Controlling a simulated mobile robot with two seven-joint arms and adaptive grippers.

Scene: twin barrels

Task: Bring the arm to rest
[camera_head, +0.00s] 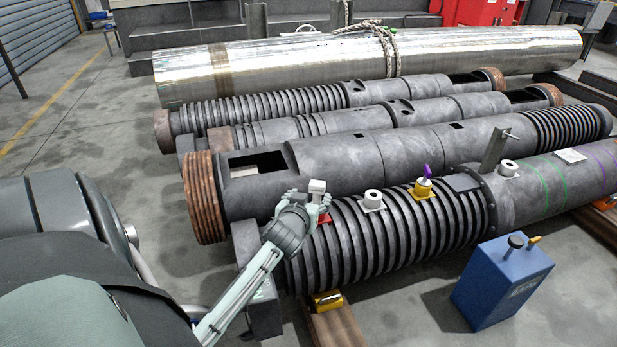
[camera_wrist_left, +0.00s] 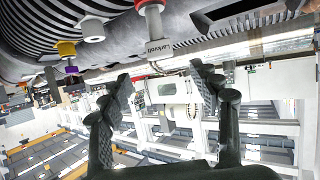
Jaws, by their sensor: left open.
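My left arm comes in from the left in the head view. My left gripper (camera_head: 314,200) is over the near end of the front ribbed barrel (camera_head: 385,235), close to a small red-based fitting (camera_head: 323,217). From this view I cannot tell whether they touch. In the left wrist view the two dark fingers of the left gripper (camera_wrist_left: 160,76) stand apart with nothing between them. A red-collared fitting (camera_wrist_left: 149,5) shows above the fingers there. My right gripper is in neither view.
A white cylinder (camera_head: 373,200), a yellow fitting with a purple top (camera_head: 424,187) and another white cylinder (camera_head: 508,168) stand along the front barrel. More barrels lie behind. A blue box (camera_head: 502,282) stands on the floor at right. Open floor (camera_head: 90,110) lies at back left.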

